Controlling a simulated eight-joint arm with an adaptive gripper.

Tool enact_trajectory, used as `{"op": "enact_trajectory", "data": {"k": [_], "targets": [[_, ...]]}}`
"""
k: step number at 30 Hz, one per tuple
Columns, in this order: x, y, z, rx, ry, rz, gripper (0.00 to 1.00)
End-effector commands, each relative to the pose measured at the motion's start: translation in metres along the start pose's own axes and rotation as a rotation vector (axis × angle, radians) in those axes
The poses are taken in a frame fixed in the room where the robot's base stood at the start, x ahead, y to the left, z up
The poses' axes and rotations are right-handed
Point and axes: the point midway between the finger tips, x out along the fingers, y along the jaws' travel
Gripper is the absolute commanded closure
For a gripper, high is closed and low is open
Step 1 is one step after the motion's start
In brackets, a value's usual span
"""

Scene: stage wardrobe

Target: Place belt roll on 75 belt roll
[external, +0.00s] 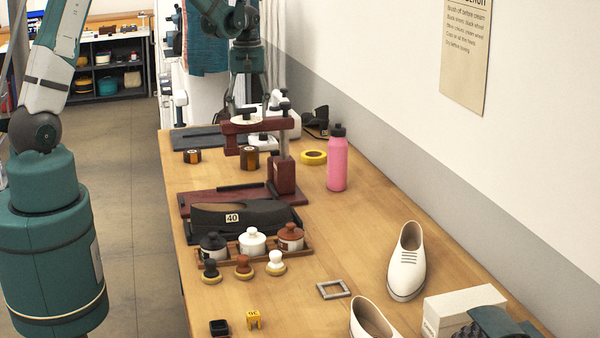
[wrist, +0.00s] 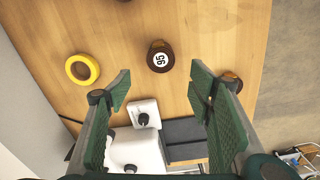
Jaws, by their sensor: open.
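My gripper (external: 247,100) is open and empty, pointing down above the far part of the bench; its fingers (wrist: 160,88) frame the lower half of the wrist view. A dark brown belt roll (wrist: 160,56) with a white label that looks like 95 lies just beyond the fingertips, between them in picture width. It appears to be the roll behind the red stand in the external view (external: 249,159). A second brown roll (external: 193,156) stands to its left; in the wrist view (wrist: 232,80) my right finger mostly covers it, and its number is not readable.
A red stand (external: 283,172) rises in front of the rolls. A yellow tape ring (external: 313,157) and pink bottle (external: 337,163) stand right of it. A dark mat (external: 200,138) and white machine (wrist: 135,150) lie behind. Shoes, jars and brushes fill the nearer bench.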

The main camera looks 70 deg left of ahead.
Motion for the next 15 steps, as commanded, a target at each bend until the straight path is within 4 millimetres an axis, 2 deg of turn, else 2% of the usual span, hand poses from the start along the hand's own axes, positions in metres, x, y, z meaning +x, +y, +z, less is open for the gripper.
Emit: {"op": "enact_trajectory", "data": {"k": [8,15], "targets": [[-0.028,0.008,0.033,0.083,0.027,0.025,0.47],[-0.064,0.015,0.080,0.204,0.067,0.062,0.47]]}}
